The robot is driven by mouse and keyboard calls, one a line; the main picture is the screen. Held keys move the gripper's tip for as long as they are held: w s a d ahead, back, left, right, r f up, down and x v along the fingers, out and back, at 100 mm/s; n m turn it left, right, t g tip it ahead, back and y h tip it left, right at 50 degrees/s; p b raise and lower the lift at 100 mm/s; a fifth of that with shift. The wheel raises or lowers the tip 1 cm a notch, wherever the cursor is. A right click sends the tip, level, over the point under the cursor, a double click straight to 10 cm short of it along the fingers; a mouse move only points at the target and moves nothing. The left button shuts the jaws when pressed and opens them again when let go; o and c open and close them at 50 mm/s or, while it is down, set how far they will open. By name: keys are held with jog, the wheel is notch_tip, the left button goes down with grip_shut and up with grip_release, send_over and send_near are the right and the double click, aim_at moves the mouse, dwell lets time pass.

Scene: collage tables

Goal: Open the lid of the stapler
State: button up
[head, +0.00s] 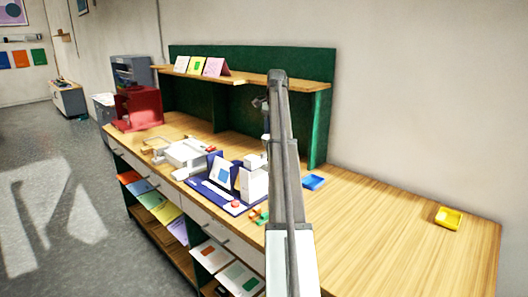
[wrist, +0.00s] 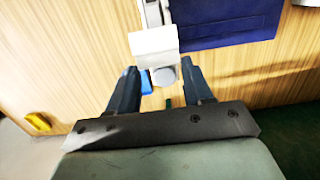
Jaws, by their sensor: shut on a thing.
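In the wrist view, my gripper (wrist: 159,69) has its two dark fingers on either side of a white block-shaped part (wrist: 154,45) with a grey round end (wrist: 165,76). It is shut on this white part. I cannot tell for sure whether it belongs to the stapler. In the head view, a white device (head: 254,181) stands on a dark blue base (head: 222,196), and my arm hides part of it and the fingertips. No stapler or lid can be clearly made out.
Small orange and green pieces (head: 258,216) sit near the front edge. A white machine (head: 188,153) and a red holder (head: 139,108) stand left. The right tabletop is mostly clear.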

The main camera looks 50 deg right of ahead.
jog(key=shift+d, duration=0.6)
jog(key=shift+f, duration=0.1)
